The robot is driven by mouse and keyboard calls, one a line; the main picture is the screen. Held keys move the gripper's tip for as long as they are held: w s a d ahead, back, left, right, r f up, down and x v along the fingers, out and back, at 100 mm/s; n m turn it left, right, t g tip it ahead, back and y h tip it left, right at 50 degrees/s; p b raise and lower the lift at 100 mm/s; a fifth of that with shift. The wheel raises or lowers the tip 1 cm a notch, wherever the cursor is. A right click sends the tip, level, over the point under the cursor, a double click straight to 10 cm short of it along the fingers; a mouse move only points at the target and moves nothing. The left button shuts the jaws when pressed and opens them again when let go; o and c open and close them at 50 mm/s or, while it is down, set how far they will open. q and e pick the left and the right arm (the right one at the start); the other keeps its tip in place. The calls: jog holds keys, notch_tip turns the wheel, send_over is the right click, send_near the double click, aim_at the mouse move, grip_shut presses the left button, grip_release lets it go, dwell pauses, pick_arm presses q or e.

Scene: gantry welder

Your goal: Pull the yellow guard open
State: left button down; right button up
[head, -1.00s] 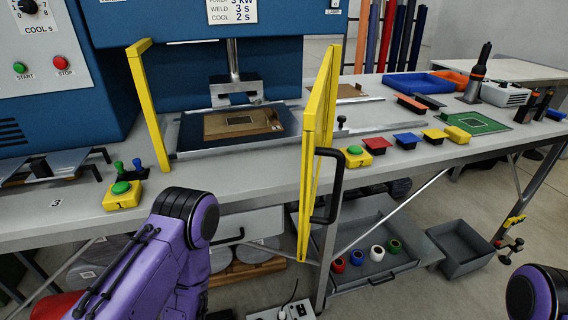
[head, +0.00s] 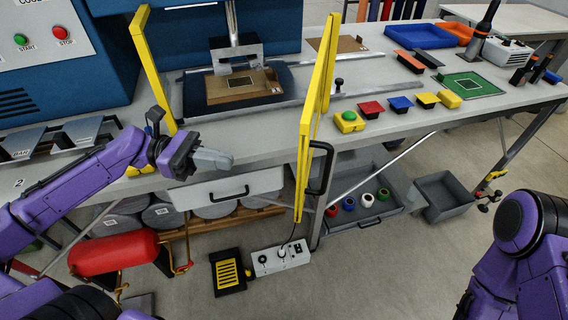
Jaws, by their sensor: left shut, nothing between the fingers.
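The yellow guard (head: 309,135) is a hinged frame in the middle of the head view. It stands swung out from the press, edge-on to me, jutting past the bench's front edge. Its black handle (head: 321,169) is on the right side of the frame, low down. A fixed yellow post (head: 150,66) stands left of the press opening. My left gripper (head: 226,160) is shut and empty at the bench's front edge, left of the guard and apart from it. My right arm shows at the lower right, but its gripper is out of view.
The press bed holds a brown fixture (head: 240,88). Below are a grey drawer (head: 228,190), a red cylinder (head: 112,252), a pedal (head: 228,272) and a socket box (head: 280,258). Floor in front is partly clear.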

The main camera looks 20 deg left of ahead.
pick_arm(q)
jog(key=w+d+b, duration=0.1)
jog(key=d+b, duration=0.1)
jog(key=d, duration=1.1)
jog(key=shift+w, duration=0.15)
pick_arm(e)
notch_tip(320, 180, down, 2)
jog(key=shift+f, duration=0.15)
pick_arm(q)
jog(key=shift+f, duration=0.15)
